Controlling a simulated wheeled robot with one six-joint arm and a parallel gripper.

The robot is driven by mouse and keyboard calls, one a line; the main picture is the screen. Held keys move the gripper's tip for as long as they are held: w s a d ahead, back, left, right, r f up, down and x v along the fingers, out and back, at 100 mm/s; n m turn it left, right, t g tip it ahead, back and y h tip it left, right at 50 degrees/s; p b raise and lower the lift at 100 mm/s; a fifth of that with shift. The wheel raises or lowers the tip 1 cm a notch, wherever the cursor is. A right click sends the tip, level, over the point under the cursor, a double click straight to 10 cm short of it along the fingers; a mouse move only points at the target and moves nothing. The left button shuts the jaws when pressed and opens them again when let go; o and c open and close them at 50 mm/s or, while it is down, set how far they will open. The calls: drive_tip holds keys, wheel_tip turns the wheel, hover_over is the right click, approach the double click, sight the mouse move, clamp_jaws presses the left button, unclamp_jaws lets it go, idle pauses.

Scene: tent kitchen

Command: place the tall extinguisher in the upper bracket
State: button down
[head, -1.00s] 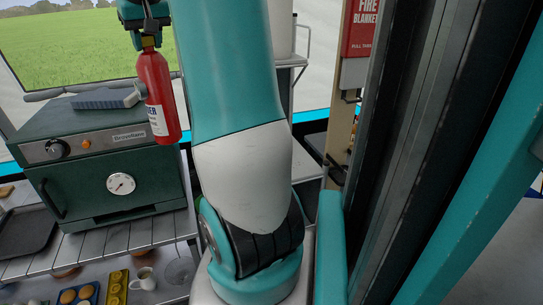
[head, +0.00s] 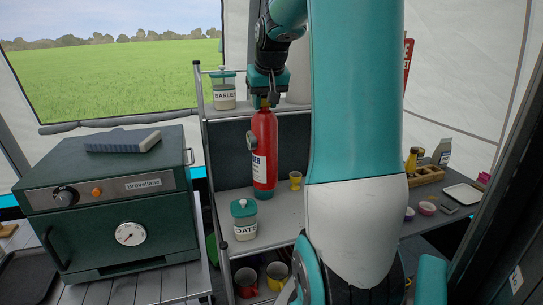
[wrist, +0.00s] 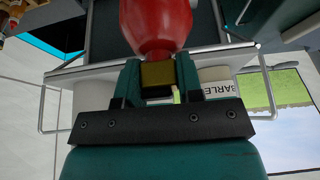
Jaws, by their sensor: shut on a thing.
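The tall red extinguisher (head: 262,165) hangs upright below my gripper (head: 267,97) in the head view, left of my arm. My gripper is shut on the brass neck at its top. In the wrist view my gripper (wrist: 157,85) has a finger on each side of the brass valve, and the red body (wrist: 157,22) shows beyond it. In the head view the extinguisher overlaps the shelf unit; I cannot tell any gap between them. The brackets do not show now; my arm covers much of that side.
A shelf unit (head: 280,218) stands behind, with a barley jar (head: 223,92), an oats jar (head: 244,220) and a small yellow cup (head: 295,180). A green oven (head: 105,205) is at left. A side counter (head: 425,222) with small items lies right of my arm.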

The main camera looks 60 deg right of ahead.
sight(265, 149)
wheel_tip(265, 149, down, 14)
drive_tip(key=shift+r+p, duration=0.2)
drive_tip(key=shift+p, duration=0.9)
drive_tip(key=shift+f, duration=0.2)
drive_tip(key=c, duration=0.8)
unclamp_jaws()
drive_tip(key=shift+r, duration=0.1)
